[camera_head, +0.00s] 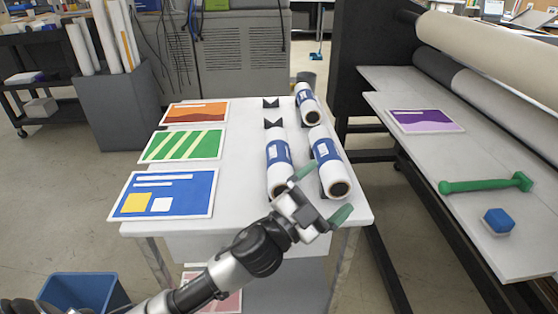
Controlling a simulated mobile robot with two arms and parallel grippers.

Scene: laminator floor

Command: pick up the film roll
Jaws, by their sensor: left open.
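Three white film rolls with blue labels lie on the white table (240,118). One roll (308,104) is at the back right, one (278,152) is front left, and one (326,154) is front right with its dark core end facing me. My left gripper (329,188) is open, with green fingertips. In the picture it overlaps the near ends of the two front rolls, and its fingers spread across the front right roll's near end. I cannot tell whether it touches either roll. The near end of the front left roll is partly hidden. My right gripper is not in view.
Orange, green and blue prints (163,194) lie along the table's left side. Black holders (272,124) stand empty behind the front left roll. A blue bin (84,288) stands lower left.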

